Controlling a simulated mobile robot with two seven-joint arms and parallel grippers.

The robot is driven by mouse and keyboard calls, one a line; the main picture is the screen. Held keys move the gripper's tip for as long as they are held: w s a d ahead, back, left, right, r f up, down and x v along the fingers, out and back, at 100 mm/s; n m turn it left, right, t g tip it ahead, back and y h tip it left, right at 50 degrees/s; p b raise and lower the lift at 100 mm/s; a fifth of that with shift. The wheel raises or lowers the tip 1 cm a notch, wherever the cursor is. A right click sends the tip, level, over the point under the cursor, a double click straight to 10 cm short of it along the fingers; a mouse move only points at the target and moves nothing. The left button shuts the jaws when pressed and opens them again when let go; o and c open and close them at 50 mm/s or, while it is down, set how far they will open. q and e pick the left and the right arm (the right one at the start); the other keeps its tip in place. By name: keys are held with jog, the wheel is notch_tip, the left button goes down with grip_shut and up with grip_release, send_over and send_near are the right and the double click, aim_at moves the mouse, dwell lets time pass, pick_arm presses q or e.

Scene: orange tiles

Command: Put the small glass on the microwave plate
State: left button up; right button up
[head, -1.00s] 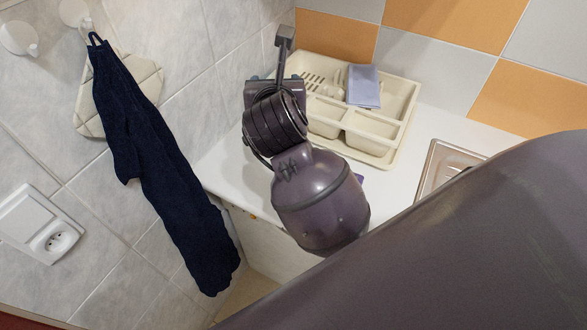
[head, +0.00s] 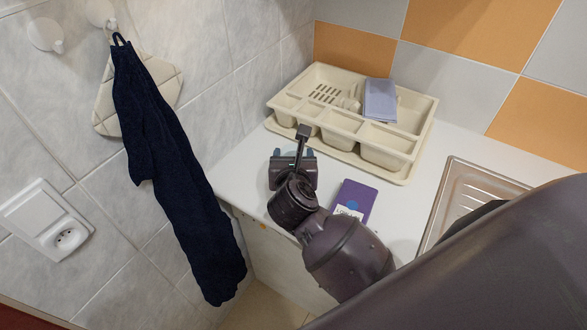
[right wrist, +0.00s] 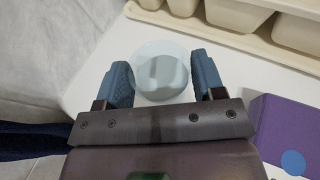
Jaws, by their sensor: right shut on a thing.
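My right gripper (head: 292,153) is over the left part of the white counter, in front of the beige tray. In the right wrist view its two blue fingers (right wrist: 162,68) stand on either side of a pale, round, bluish-white small glass (right wrist: 160,78), and the gripper is shut on it. The glass is seen from behind the gripper, with its wide round edge beyond the fingers. In the head view the glass is mostly hidden by the gripper. The microwave plate is not in view. My left gripper is not in view.
A beige compartment tray (head: 345,130) holding a bluish-grey cloth-like item (head: 380,100) stands behind. A purple box (head: 357,197) lies right of the gripper. A metal sink (head: 465,190) is at right. A dark towel (head: 175,170) hangs on the left wall.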

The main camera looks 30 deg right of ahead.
jog(key=shift+f, duration=1.85)
jog(key=shift+f, duration=0.1)
jog(key=o, duration=1.1)
jog(key=shift+f, duration=0.1)
